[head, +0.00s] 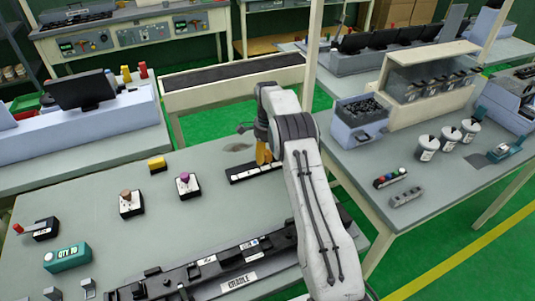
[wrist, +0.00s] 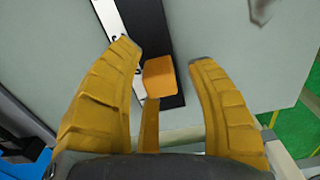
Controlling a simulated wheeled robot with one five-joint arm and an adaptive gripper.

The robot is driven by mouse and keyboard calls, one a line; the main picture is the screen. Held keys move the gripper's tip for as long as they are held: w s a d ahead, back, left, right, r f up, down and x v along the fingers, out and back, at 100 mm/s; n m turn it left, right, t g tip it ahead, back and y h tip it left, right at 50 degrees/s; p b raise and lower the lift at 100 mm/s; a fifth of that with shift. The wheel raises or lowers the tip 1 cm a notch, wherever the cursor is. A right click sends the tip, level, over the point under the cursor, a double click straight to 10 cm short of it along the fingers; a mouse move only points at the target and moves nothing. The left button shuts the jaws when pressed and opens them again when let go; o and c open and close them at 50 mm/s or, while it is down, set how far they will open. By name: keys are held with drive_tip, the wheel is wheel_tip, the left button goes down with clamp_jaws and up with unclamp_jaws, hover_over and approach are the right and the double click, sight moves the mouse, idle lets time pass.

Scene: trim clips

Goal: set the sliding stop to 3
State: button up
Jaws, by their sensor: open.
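The slide rail (head: 243,176) is a black bar with a white marked strip, lying on the grey table below my gripper. It also shows in the wrist view (wrist: 146,22), running away between my fingers. The sliding stop (wrist: 160,77) is an orange block on the black rail, between my two yellow fingers in the wrist view. My gripper (head: 264,156) is open over the rail, and its fingertips (wrist: 162,52) stand on either side of the stop. The left finger looks close to the stop; contact cannot be told. The left finger hides part of the scale, and its numbers are not readable.
Two knobbed boxes (head: 186,185) (head: 131,203) and a yellow block (head: 157,164) stand left of the rail. A long black fixture (head: 205,272) lies along the near side. A teal counter box (head: 67,257) is at left. The table between is clear.

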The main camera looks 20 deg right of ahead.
drive_tip(key=shift+f, duration=0.15)
drive_tip(key=shift+c, duration=0.5)
clamp_jaws()
